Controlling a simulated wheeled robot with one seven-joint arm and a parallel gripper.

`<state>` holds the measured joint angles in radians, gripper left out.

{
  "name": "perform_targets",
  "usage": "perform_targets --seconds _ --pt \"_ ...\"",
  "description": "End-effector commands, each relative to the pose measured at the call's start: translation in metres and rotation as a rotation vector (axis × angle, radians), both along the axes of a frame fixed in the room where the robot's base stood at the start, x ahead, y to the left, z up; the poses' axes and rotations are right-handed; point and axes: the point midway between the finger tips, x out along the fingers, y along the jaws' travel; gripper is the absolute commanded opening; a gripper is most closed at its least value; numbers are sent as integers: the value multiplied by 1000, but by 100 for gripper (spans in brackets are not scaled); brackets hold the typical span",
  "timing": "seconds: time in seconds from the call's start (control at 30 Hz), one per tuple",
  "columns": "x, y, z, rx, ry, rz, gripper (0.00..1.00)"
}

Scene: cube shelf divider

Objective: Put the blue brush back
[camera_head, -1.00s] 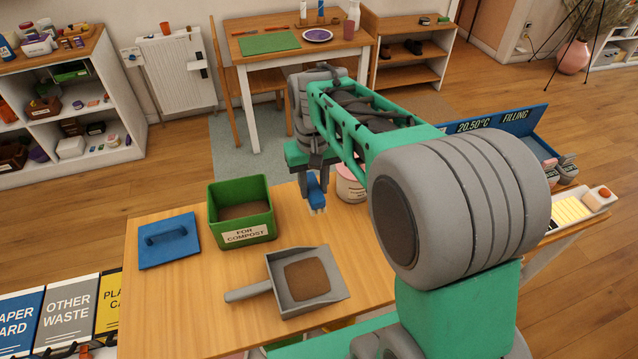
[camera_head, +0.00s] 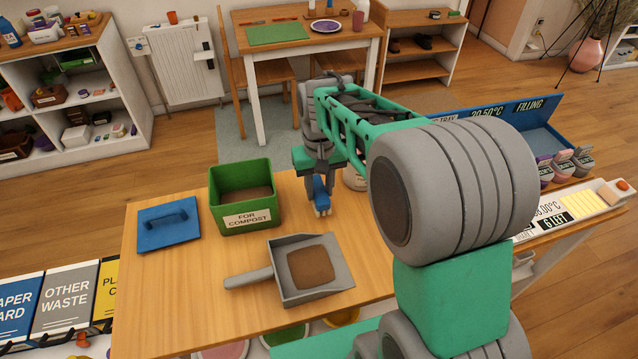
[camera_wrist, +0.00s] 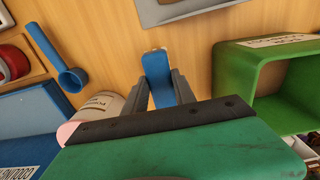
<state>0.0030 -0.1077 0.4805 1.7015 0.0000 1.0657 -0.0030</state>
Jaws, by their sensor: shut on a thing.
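The blue brush (camera_head: 321,197) hangs below my gripper (camera_head: 319,178), above the wooden table, to the right of the green compost bin. In the wrist view the blue brush (camera_wrist: 157,78) sits between the two grey fingers of my gripper (camera_wrist: 163,92), which are shut on it. Its pale bristle tips just show at the far end. I cannot tell whether the brush touches the table.
The green bin (camera_head: 247,221), labelled "FOR COMPOST", stands close left of the brush. A grey dustpan (camera_head: 284,293) with brown contents lies nearer. A blue lid (camera_head: 168,240) lies far left. A pale pot (camera_wrist: 98,112) and a blue scoop (camera_wrist: 72,80) are near my gripper.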

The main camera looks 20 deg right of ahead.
Motion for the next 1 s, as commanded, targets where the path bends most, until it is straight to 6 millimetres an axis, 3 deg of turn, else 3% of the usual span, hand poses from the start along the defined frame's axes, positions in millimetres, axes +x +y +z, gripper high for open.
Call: perform_targets --seconds 0.03,0.2,1.0 --pt "0 0 -10 0 1 0 0" --pt "0 0 -20 0 1 0 0" --pt "0 0 -26 0 1 0 0"
